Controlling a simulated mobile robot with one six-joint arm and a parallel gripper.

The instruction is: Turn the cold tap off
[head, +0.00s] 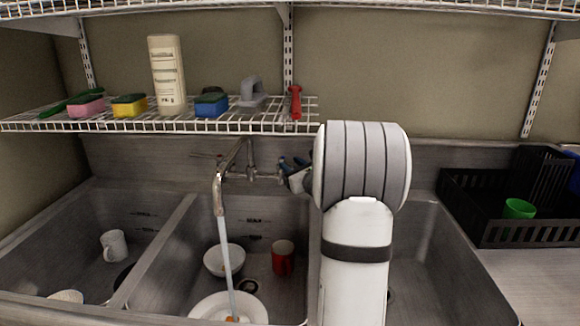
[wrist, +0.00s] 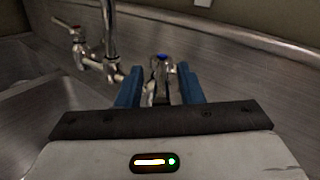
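The cold tap (wrist: 158,68) is a chrome handle with a blue cap. In the wrist view it stands between the two blue fingers of my gripper (wrist: 160,85). The fingers are apart, with narrow gaps to the handle; contact cannot be told. In the head view my gripper (head: 290,166) is at the right end of the chrome faucet (head: 219,185), and my arm and fingers mostly hide the cold handle. A stream of water (head: 227,260) runs from the spout into the middle basin.
Under the stream is a white plate (head: 205,306), with a white bowl (head: 212,262) and a red mug (head: 283,258) behind. The other faucet handle (head: 205,155) is at the left. A wire shelf (head: 190,123) hangs above; a black crate (head: 480,233) stands right.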

